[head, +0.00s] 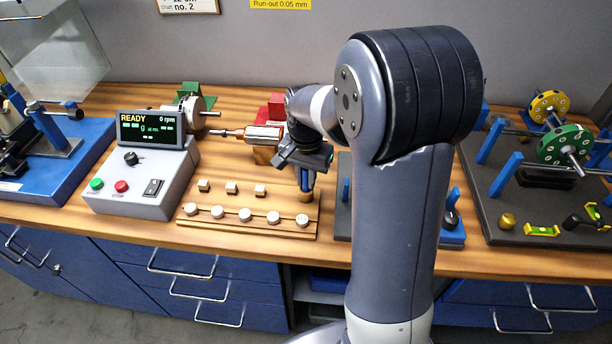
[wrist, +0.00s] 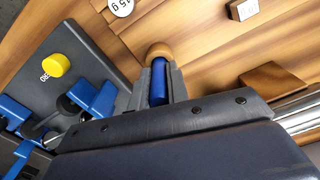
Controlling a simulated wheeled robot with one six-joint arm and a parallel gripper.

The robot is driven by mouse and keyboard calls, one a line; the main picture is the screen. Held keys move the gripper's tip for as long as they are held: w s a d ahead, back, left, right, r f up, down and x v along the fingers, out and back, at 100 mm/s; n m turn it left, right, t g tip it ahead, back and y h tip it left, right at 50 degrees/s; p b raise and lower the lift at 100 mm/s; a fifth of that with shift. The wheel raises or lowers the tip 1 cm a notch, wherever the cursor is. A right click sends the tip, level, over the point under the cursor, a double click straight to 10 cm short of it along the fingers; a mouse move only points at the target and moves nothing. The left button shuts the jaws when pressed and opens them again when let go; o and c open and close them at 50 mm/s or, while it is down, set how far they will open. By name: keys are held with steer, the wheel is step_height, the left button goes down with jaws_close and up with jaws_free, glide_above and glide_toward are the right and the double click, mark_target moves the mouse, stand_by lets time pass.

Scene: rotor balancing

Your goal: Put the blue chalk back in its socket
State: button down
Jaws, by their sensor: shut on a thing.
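The blue chalk (wrist: 158,82) is held between the jaws of my gripper (wrist: 159,84) in the wrist view, its far end at the round wooden socket (wrist: 159,51). In the head view my gripper (head: 306,180) points down over the socket (head: 305,195) at the right end of the wooden weight board (head: 250,217). The chalk meets or overlaps the socket in both views; I cannot tell how deep it sits. The jaws hide its sides.
The board carries several round weights (head: 245,215) and small blocks (head: 231,188). A control box (head: 140,180) stands left, a copper-coloured rotor (head: 262,138) behind. A dark plate with a yellow knob (wrist: 56,65) lies close beside the board.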

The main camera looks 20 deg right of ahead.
steer(key=shift+f, duration=0.2)
steer(key=c, duration=1.3)
jaws_free()
steer(key=shift+r, duration=0.1)
step_height(320, 180, up, 11)
steer(key=shift+f, duration=0.15)
steer(key=shift+f, duration=5.15)
